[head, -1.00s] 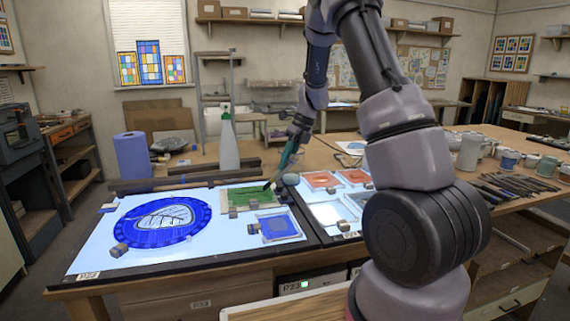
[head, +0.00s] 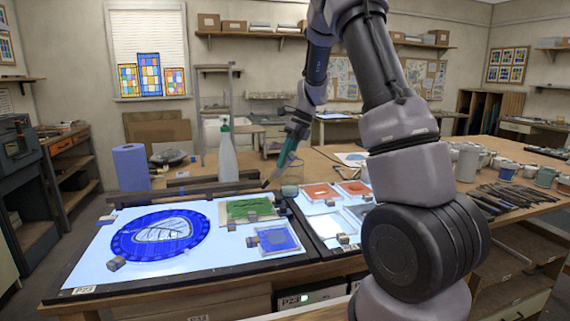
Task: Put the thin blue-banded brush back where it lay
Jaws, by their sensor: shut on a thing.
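My gripper (head: 290,148) is above the far part of the bench, near the middle of the head view. It is shut on a thin brush (head: 270,176), which slants down and left with its dark tip lowest. The brush is small here, and I cannot make out a blue band. The tip appears just above the far right corner of the green glass piece (head: 248,208); I cannot tell its exact height. Several brushes and tools (head: 500,198) lie in a row on the bench at the right.
A lit panel (head: 90,255) holds a round blue glass (head: 160,234) and a small blue square (head: 277,238). A spray bottle (head: 227,158) and a blue roll (head: 131,167) stand behind. Several cups (head: 506,168) stand at the right. A small glass jar (head: 290,188) is beside the brush tip.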

